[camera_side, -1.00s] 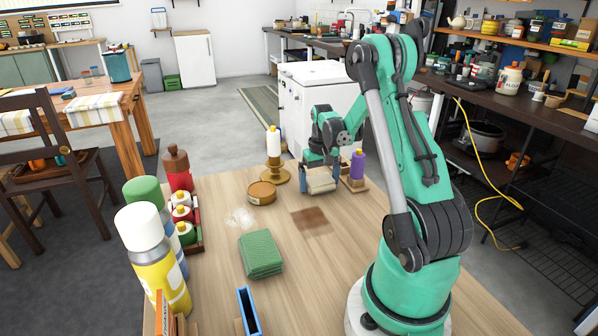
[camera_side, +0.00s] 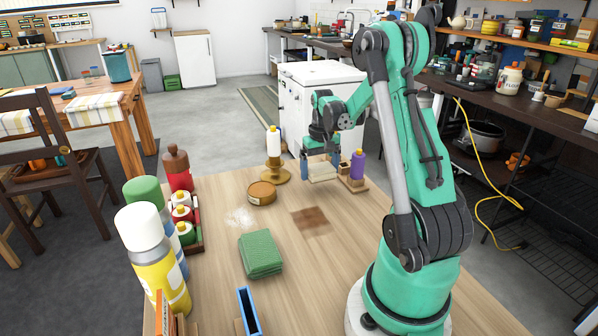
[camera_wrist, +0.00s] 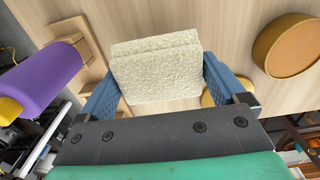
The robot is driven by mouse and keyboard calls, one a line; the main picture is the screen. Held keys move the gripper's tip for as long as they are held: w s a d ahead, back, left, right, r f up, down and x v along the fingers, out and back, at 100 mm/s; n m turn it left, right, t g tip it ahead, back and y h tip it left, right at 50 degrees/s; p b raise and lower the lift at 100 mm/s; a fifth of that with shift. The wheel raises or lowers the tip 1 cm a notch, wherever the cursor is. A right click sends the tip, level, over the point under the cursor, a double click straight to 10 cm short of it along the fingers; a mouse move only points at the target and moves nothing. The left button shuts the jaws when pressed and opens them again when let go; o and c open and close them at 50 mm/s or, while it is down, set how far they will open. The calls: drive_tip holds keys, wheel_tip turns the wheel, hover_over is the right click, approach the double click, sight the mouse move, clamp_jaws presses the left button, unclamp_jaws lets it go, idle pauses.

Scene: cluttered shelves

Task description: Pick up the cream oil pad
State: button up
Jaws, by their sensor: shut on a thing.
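The cream oil pad (camera_wrist: 155,72) is a thick, rough-textured block between the blue fingers of my gripper (camera_wrist: 158,88) in the wrist view. My gripper is shut on it, with a finger at each side. In the side view the pad (camera_side: 321,172) shows pale beneath my gripper (camera_side: 320,165), held near the far edge of the wooden table. The side view is too small to tell how far the pad is above the tabletop.
A purple bottle (camera_side: 357,164) on a wooden base stands close at the right. A green folded cloth (camera_side: 261,253) lies nearer. The table's middle is mostly clear.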

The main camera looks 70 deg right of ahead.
sight(320, 167)
wheel_tip(320, 167, up, 17)
drive_tip(key=shift+f, duration=0.15)
drive_tip(key=o, duration=0.7)
drive_tip(key=c, duration=0.7)
drive_tip(key=w+a+n, duration=0.3)
drive_tip(key=w+a, duration=0.1)
drive_tip(key=a, duration=0.5)
drive_tip(key=w+a+r+n, duration=0.1)
drive_tip(key=w+a+n, duration=0.2)
drive_tip(key=a, duration=0.7)
drive_tip(key=w+a+n, duration=0.3)
drive_tip(key=w+a, duration=0.3)
drive_tip(key=a, duration=0.4)
drive_tip(key=shift+w+a+r, duration=0.1)
drive_tip(key=shift+w+r, duration=0.1)
drive_tip(key=shift+w, duration=0.05)
